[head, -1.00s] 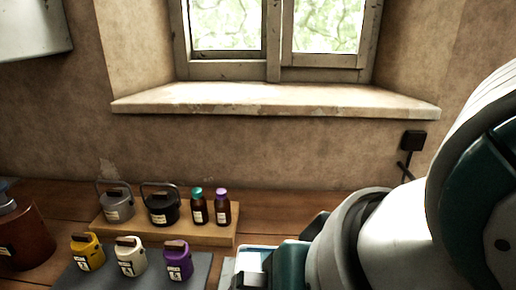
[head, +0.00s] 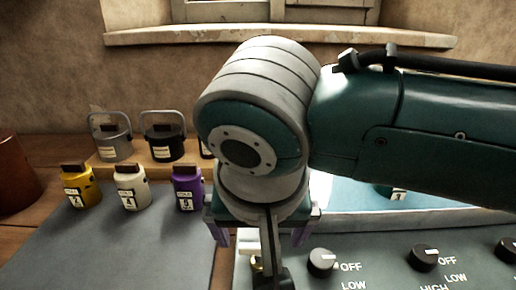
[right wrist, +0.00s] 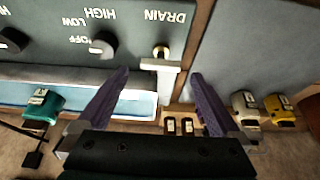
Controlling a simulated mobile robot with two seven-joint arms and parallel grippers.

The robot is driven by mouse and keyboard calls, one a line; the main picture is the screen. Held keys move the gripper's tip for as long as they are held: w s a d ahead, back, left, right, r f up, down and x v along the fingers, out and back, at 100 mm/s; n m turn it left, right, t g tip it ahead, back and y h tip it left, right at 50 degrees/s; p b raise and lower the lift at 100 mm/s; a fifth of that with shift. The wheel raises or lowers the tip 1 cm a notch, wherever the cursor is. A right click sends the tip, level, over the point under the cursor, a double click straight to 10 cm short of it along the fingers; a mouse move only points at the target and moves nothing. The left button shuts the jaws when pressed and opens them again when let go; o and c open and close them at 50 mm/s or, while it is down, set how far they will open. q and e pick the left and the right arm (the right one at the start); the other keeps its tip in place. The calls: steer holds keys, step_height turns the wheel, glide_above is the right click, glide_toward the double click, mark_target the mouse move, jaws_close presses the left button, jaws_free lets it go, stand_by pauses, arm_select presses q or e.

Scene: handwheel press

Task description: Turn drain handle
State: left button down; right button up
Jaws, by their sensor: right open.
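The drain handle's brass knob (right wrist: 161,52) shows in the right wrist view beside the DRAIN label, with a pale bar just below it. In the head view only a bit of brass (head: 257,265) shows, partly hidden by my right gripper's parts. My right gripper (right wrist: 159,74) is open and empty, its two purple fingers spread either side of the knob's line and apart from it. In the head view the gripper (head: 260,243) points down over the panel's left corner. My left gripper is not in view.
The grey panel has black knobs (head: 322,262) (head: 425,257) to the right. A blue-lined basin (head: 350,198) lies behind it, with a teal container (right wrist: 42,108). Yellow (head: 78,188), white (head: 131,188) and purple (head: 187,189) canisters stand at left. The grey mat (head: 120,245) is mostly clear.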

mark_target(259, 247)
steer(key=shift+x, duration=1.5)
steer(key=shift+a, duration=0.1)
steer(key=shift+c, duration=0.2)
steer(key=c, duration=1.3)
